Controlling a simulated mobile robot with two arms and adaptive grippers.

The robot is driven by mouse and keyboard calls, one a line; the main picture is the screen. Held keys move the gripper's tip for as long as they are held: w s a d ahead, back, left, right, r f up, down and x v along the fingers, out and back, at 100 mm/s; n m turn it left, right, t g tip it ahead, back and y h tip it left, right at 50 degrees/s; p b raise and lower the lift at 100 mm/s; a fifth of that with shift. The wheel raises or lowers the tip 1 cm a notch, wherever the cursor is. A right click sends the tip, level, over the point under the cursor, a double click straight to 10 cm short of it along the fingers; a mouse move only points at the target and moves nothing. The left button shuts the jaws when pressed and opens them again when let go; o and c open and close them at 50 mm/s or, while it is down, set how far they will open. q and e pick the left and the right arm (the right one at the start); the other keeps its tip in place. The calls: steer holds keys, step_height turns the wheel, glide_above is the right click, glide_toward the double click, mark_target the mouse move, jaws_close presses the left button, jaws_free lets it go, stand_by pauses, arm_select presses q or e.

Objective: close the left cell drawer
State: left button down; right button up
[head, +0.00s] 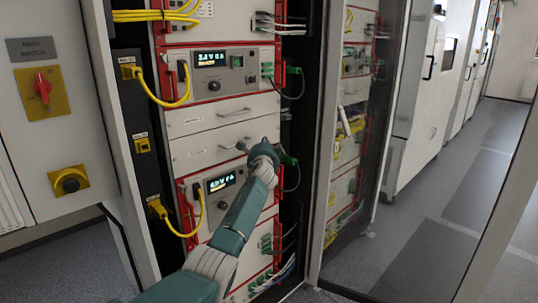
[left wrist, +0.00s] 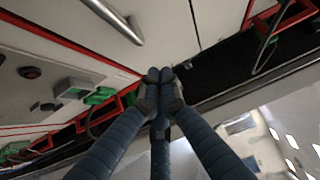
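Two white drawer fronts sit one above the other in the cabinet in the head view: an upper one (head: 195,120) and a lower one (head: 195,152), each with a bar handle. I cannot tell for sure which is the left cell drawer, and neither visibly stands far out. My left gripper (head: 243,147) is in front of the lower front, near its right side. In the left wrist view, its fingertips (left wrist: 160,75) are together with nothing between them, below and right of a metal handle (left wrist: 115,20) on a white front. Contact cannot be told. My right gripper is not in view.
Instrument modules with lit displays (head: 211,59) (head: 222,182) sit above and below the drawers. Yellow cables (head: 160,97) hang at the left, and dark cables (head: 293,85) at the right. A glass door (head: 350,130) stands right of the rack. Floor (head: 430,230) is open further right.

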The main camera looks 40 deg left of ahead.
arm_select(q)
steer(key=v, duration=0.9)
steer(key=shift+s, duration=0.3)
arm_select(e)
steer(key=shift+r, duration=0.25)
